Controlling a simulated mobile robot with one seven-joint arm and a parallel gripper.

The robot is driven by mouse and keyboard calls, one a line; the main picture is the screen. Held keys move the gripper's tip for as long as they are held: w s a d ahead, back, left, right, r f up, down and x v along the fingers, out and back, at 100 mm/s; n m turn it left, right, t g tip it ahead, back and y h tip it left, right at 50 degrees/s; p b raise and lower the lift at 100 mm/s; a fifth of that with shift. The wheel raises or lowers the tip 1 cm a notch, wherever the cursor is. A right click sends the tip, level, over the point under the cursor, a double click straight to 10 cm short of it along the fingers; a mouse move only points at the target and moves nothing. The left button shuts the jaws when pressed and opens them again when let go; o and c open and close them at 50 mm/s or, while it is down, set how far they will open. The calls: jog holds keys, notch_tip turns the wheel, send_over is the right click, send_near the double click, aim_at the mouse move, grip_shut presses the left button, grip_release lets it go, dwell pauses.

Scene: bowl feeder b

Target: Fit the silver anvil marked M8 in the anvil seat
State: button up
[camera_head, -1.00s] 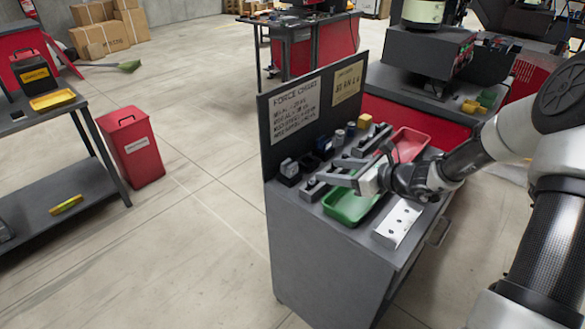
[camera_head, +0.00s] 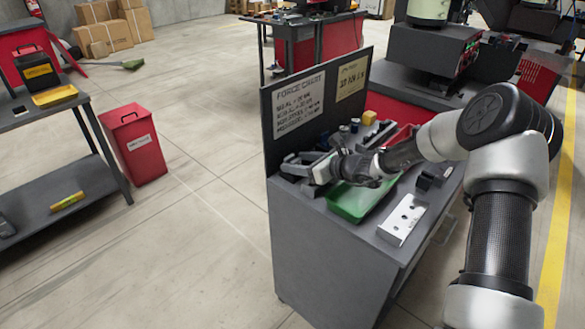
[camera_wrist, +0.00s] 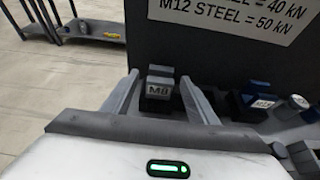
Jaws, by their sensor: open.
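The silver anvil marked M8 (camera_wrist: 158,88) stands in a dark holder at the foot of the back panel in the wrist view. My gripper (camera_wrist: 159,77) is open, with one finger on either side of the anvil. I cannot tell whether the fingers touch it. In the head view my gripper (camera_head: 303,164) is at the far-left corner of the cabinet top, and its fingers mostly hide the anvil. I cannot pick out the anvil seat with certainty in either view.
A blue-marked anvil (camera_wrist: 262,101) stands to the right of the silver one. The dark back panel (camera_head: 320,100) rises close behind. A green tray (camera_head: 352,204), a white plate with holes (camera_head: 402,221) and a red tray (camera_head: 404,134) occupy the cabinet top.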

jog(key=shift+w+a+f, duration=0.2)
jog(key=shift+w+a, duration=0.2)
jog(key=shift+a, duration=0.15)
jog(key=c, duration=1.3)
jog(key=shift+r, duration=0.1)
grip_shut()
